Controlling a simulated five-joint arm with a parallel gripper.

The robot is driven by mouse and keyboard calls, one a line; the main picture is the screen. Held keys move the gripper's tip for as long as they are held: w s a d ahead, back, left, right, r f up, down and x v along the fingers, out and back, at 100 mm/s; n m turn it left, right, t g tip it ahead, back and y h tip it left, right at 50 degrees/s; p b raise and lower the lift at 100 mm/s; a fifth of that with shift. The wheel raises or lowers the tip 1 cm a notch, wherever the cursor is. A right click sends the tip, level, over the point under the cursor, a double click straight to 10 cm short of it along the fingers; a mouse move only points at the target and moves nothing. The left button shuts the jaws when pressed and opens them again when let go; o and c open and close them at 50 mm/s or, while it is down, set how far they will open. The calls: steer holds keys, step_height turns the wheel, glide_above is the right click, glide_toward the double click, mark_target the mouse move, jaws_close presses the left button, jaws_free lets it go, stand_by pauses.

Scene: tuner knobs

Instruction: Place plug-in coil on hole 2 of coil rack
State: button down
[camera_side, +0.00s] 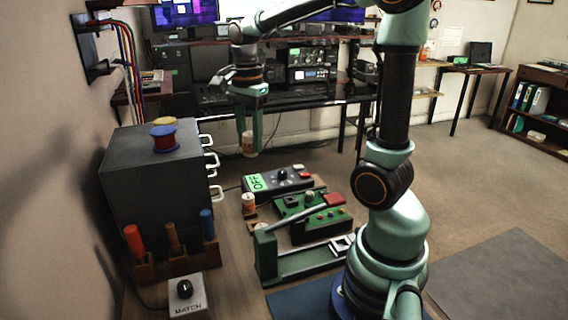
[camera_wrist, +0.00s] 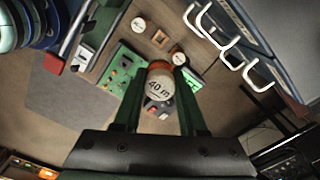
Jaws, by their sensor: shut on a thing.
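My gripper (camera_side: 250,150) is shut on a cream plug-in coil (camera_side: 248,146) with an orange end. In the wrist view, the coil's round top (camera_wrist: 160,86) reads "40 m" and sits between the two green fingers. The gripper points down and holds the coil in the air, above and behind the wooden coil rack (camera_side: 251,215). Two other coils stand in the rack, one farther back (camera_side: 248,202) and one nearer (camera_side: 262,230). In the wrist view, bare wood of the rack with a dark hole (camera_wrist: 158,38) shows between those coils.
A grey cabinet (camera_side: 150,190) with white handles stands left of the rack. An "OFF" box (camera_side: 278,180), a green circuit board (camera_side: 318,218) and a green lever device (camera_side: 300,262) lie to the right. A tool holder (camera_side: 175,262) and "MATCH" box (camera_side: 188,297) stand in front.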

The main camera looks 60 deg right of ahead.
step_height(320, 180, down, 20)
steer(key=shift+r, duration=0.2)
steer(key=shift+f, duration=0.6)
stand_by(0.4)
steer(key=shift+c, duration=2.3)
jaws_free()
